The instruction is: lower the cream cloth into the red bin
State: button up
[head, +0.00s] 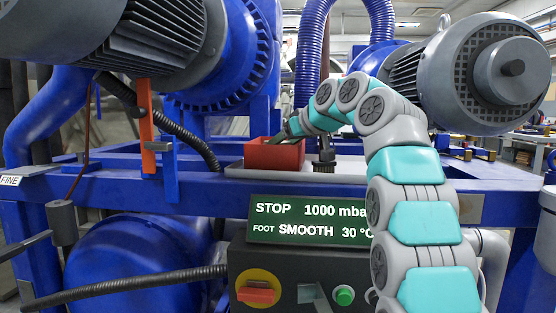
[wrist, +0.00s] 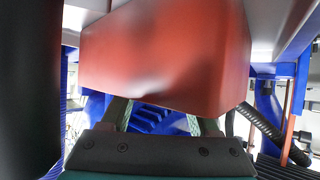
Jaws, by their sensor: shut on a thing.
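The red bin (head: 274,155) is a small open box on a light ledge, left of my arm in the head view. In the wrist view its red wall (wrist: 165,55) fills the upper middle, close to the camera. My gripper (head: 279,138) reaches down at the bin's top opening from the right. In the wrist view its two green fingers stand apart, and their tips are hidden behind the red wall. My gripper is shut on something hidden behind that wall. No part of the cream cloth shows in either view.
A blue frame beam (head: 200,192) runs below the ledge. Grey motors flank the bin, one upper left (head: 130,40) and one upper right (head: 480,75). A black ribbed hose (head: 185,130) hangs to the left. A control panel (head: 305,221) with a green display stands below.

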jog(key=o, duration=1.4)
jog(key=shift+o, duration=0.2)
jog(key=shift+d, duration=0.1)
